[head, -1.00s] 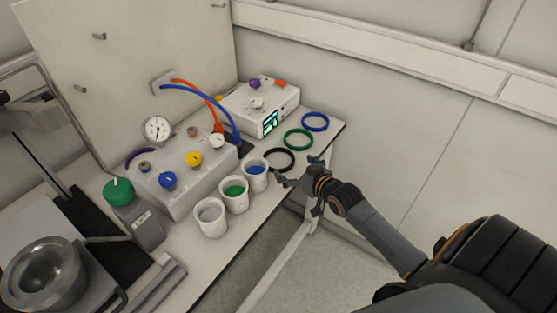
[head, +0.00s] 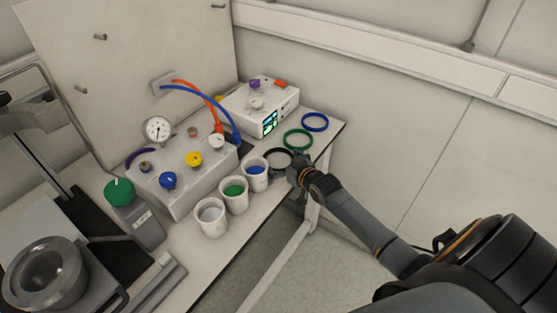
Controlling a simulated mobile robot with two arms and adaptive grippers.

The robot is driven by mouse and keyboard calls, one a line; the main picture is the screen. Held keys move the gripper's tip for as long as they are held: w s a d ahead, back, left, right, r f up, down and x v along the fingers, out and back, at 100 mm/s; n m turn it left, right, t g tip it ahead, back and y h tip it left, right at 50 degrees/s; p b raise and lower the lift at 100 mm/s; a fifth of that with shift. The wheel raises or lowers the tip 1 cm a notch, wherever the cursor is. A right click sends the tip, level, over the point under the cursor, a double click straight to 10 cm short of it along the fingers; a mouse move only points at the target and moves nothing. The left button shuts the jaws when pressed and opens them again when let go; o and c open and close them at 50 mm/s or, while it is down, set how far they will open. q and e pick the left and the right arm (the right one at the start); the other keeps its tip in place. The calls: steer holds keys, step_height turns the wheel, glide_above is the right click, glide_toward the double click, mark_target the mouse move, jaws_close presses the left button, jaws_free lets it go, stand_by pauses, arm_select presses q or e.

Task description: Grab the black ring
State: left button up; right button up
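The black ring (head: 276,150) lies flat on the white bench, in front of the green ring (head: 298,139) and the blue ring (head: 315,121). My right gripper (head: 293,166) is at the ring's near right edge and hides part of it. Its fingers are small and dark against the ring, so I cannot tell whether they are open or shut, or touching it. My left gripper is not in view.
White cups with blue (head: 256,174), green (head: 235,193) and pale (head: 211,216) contents stand left of my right gripper. A control box (head: 187,178) with coloured knobs and a white device (head: 260,106) with a screen stand behind. The bench edge runs beneath my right arm.

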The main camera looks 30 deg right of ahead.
steer(key=c, duration=0.4)
steer(key=shift+c, duration=0.2)
